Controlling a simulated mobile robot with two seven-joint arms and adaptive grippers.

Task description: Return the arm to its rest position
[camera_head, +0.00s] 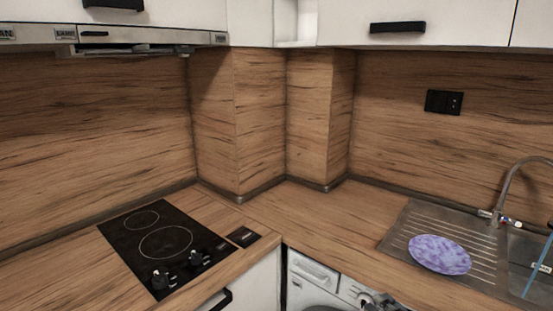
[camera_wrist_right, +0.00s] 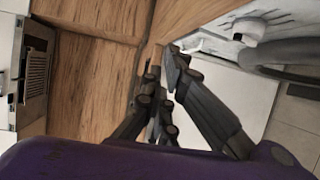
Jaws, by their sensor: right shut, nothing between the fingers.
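My right gripper (camera_head: 381,303) shows only in part at the bottom edge of the head view, in front of the washing machine and below the worktop's front edge. In the right wrist view, its dark fingers (camera_wrist_right: 160,72) are shut with nothing held between them. The fingers point toward the wooden surfaces and the white appliance. My left gripper is not in either view.
A purple plate (camera_head: 440,254) lies on the drainer of the steel sink (camera_head: 396,238), beside the tap (camera_head: 506,190). A black hob (camera_head: 158,246) is set in the left worktop. The corner worktop (camera_head: 318,213) is clear. A washing machine (camera_head: 314,280) stands below.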

